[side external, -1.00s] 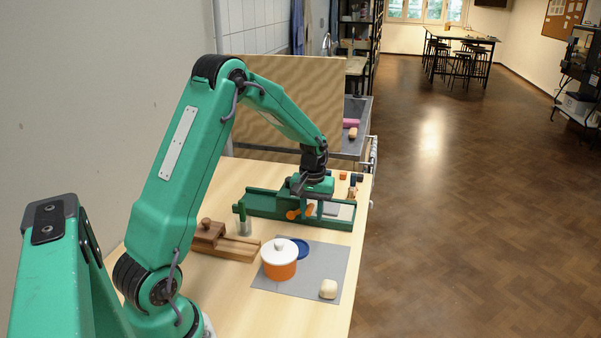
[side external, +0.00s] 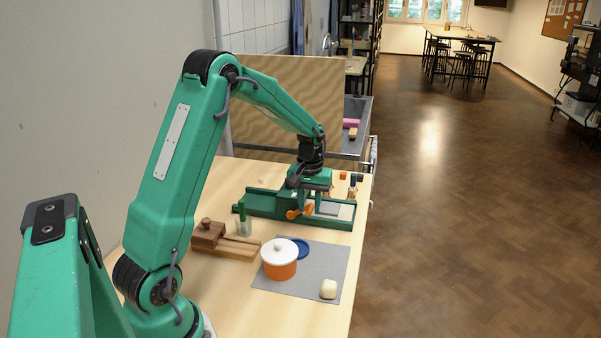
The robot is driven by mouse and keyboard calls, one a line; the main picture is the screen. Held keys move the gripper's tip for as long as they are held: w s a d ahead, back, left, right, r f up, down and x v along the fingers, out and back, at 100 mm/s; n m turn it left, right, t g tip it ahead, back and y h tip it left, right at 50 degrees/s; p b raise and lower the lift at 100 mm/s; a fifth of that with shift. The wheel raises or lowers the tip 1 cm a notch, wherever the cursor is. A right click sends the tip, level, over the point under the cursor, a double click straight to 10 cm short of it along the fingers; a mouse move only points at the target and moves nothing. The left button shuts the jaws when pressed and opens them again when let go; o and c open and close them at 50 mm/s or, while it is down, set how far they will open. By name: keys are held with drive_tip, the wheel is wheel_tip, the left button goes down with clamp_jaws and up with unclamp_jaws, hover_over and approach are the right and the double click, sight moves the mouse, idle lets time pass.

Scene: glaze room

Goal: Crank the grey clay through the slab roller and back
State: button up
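The green slab roller (side external: 262,207) lies across the far part of the wooden table, with an orange crank (side external: 293,214) on its near side. Grey clay (side external: 329,208) lies flat on the roller's bed at the right end. My gripper (side external: 309,201) points down over the roller, just above and behind the crank. Its fingers are small and partly hidden, so I cannot tell whether they are open or shut, or whether they touch the crank.
A grey mat (side external: 318,266) holds an orange pot with a white lid (side external: 279,262), a blue dish (side external: 301,248) and a pale lump (side external: 328,289). Small blocks (side external: 350,177) sit behind the roller.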

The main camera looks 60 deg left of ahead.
drive_tip(key=shift+r, duration=2.3)
drive_tip(key=shift+s+d+r, duration=0.1)
drive_tip(key=shift+d+r, duration=0.05)
drive_tip(key=shift+r, duration=0.05)
drive_tip(key=s+d+r+m+t, duration=0.2)
drive_tip(key=s+d+r, duration=0.1)
drive_tip(key=d+r, duration=0.35)
drive_tip(key=s+d+r+m+t, duration=0.1)
drive_tip(key=s+d+r+m, duration=0.1)
drive_tip(key=s+d, duration=0.4)
drive_tip(key=s+d+r+m+t, duration=0.2)
drive_tip(key=s+d+m, duration=0.3)
drive_tip(key=s, duration=0.6)
drive_tip(key=shift+d+r+t, duration=0.3)
drive_tip(key=shift+d+r, duration=0.35)
drive_tip(key=shift+d, duration=0.1)
